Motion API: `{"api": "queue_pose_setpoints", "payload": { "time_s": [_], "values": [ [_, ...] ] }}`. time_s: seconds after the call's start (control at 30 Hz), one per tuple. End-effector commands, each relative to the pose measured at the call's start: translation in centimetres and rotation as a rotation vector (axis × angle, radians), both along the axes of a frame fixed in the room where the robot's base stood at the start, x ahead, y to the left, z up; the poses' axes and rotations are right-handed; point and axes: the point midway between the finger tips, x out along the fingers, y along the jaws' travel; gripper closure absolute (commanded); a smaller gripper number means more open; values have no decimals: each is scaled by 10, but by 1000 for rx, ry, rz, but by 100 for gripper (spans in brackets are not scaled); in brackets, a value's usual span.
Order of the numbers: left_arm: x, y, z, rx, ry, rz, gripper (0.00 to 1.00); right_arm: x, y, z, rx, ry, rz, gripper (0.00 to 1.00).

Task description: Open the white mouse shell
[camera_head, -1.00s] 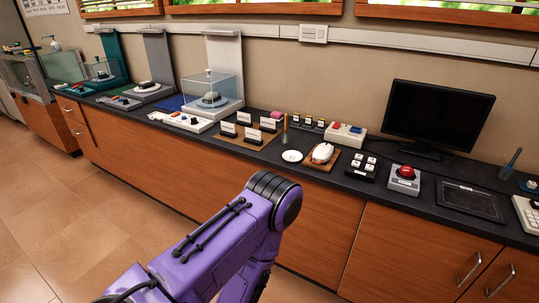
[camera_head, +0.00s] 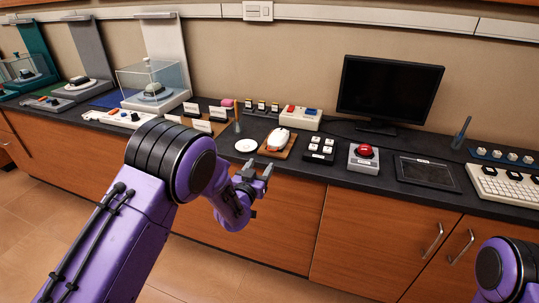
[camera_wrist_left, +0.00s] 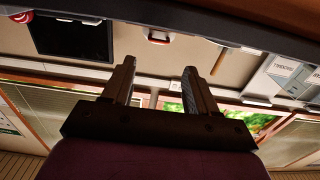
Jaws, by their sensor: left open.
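The white mouse (camera_head: 278,138) sits on a small brown wooden board (camera_head: 290,148) on the dark counter, near its front edge. Its shell looks closed, though it is small in view. My left gripper (camera_head: 258,172) is in front of the counter, just below and left of the mouse and apart from it. In the left wrist view the two fingers of this gripper (camera_wrist_left: 157,85) are spread with nothing between them. My right arm shows only as a purple and black link at the lower right; its gripper is out of view.
A white round dish (camera_head: 246,146) lies left of the mouse. A block with white keys (camera_head: 320,149) and a red button box (camera_head: 364,157) stand right of it. A red-and-blue button box (camera_head: 301,117) and a monitor (camera_head: 388,90) stand behind. The counter (camera_head: 335,175) is crowded.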

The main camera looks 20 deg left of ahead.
Motion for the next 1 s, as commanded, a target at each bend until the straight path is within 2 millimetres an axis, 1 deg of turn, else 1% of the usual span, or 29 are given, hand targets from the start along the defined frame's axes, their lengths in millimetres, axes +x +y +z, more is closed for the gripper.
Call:
{"api": "queue_pose_setpoints", "payload": {
  "time_s": [0.2, 0.3, 0.4, 0.53, 0.8, 0.83, 0.87, 0.9, 0.97, 1.0],
  "values": [
    [48, -2, 0, -5, 2, 1, 42, 0, 0, 6, 0, 0, 0, 57],
    [68, -3, -2, -5, 4, 0, 42, 0, 0, 7, 0, 0, 0, 57],
    [82, -4, -2, -4, 5, 0, 42, 0, 0, 7, 0, 0, 0, 57],
    [93, -4, -2, -3, 6, 0, 42, 0, 0, 7, 0, 0, 0, 57],
    [95, -4, -2, -4, 7, 0, 42, 0, 0, 7, 0, 0, 0, 57],
    [95, -4, -2, -4, 7, 0, 45, 0, 0, 7, 0, 0, 0, 57],
    [95, -4, -2, -4, 7, 0, 55, 0, 0, 7, 0, 0, 0, 57],
    [95, -4, -2, -4, 7, 0, 68, 0, 0, 7, 0, 0, 0, 57],
    [95, -4, -2, -4, 7, 1, 87, 0, 0, 7, 0, 0, 0, 57],
    [95, -4, -2, -4, 7, 2, 100, 0, 0, 7, 0, 0, 0, 57]
  ]
}}
